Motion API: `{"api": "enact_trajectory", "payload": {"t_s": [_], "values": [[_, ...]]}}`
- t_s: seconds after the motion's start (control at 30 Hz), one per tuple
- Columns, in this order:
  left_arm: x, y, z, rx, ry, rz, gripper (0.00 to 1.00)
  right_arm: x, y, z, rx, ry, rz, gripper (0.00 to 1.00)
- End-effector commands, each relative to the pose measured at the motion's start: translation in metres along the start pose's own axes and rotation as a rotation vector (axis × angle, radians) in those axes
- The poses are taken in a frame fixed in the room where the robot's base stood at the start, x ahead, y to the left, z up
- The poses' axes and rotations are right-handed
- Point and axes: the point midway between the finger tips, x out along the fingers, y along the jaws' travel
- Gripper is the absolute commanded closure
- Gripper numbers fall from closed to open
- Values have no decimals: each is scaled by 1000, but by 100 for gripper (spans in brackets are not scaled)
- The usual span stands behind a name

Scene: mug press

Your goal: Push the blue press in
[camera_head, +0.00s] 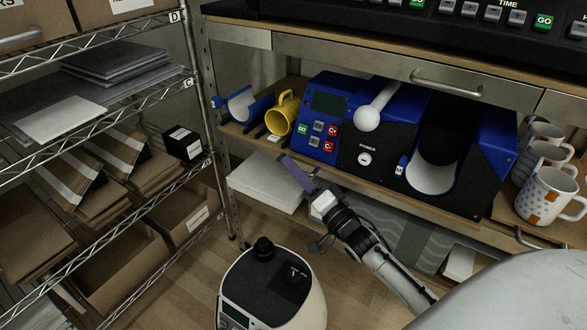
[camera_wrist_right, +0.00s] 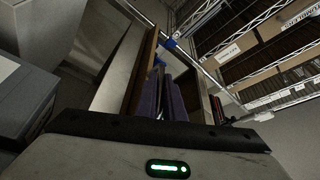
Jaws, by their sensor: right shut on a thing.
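The blue press (camera_head: 338,95) stands on the wooden shelf, with a black front, a white ball-ended lever (camera_head: 368,118) and coloured buttons. At its right side is a curved white cradle (camera_head: 432,180) with blue side walls, open and empty. A smaller blue piece with a white curved pad (camera_head: 240,106) sits at the shelf's left end. A yellow mug (camera_head: 282,113) stands tilted between them. My right gripper (camera_head: 290,165) is below and in front of the shelf edge, apart from the press. Its purple fingers (camera_wrist_right: 168,95) are close together; what they hold is hidden. My left gripper is not in view.
Several patterned mugs (camera_head: 550,190) stand right of the press. A wire rack (camera_head: 110,160) with boxes fills the left. White sheets (camera_head: 262,182) lie on a lower shelf behind my right gripper. A drawer handle (camera_head: 446,83) juts out above the press.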

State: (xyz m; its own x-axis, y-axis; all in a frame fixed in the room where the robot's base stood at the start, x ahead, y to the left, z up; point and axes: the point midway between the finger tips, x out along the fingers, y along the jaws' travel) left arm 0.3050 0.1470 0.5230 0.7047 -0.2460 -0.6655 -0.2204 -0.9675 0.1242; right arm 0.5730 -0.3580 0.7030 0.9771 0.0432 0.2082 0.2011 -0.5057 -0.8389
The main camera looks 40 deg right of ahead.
Motion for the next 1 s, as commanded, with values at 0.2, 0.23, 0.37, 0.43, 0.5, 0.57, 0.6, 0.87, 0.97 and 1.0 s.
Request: {"api": "enact_trajectory", "payload": {"t_s": [0.2,0.23,0.37,0.43,0.5,0.57,0.6,0.87,0.97,1.0], "values": [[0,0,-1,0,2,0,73,0,0,0,1,0,1,100],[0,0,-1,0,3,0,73,0,0,0,1,0,1,100],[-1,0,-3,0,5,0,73,0,0,0,1,0,1,100],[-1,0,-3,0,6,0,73,0,0,0,1,0,1,100],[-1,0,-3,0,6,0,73,0,1,0,1,0,1,100],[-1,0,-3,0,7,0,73,0,1,0,1,0,1,100],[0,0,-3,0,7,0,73,0,1,-1,0,0,1,100],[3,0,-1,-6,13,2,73,14,24,-33,-2,3,2,100],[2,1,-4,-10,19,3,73,16,27,-38,0,4,3,100],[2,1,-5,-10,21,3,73,16,28,-39,1,4,4,100]]}}
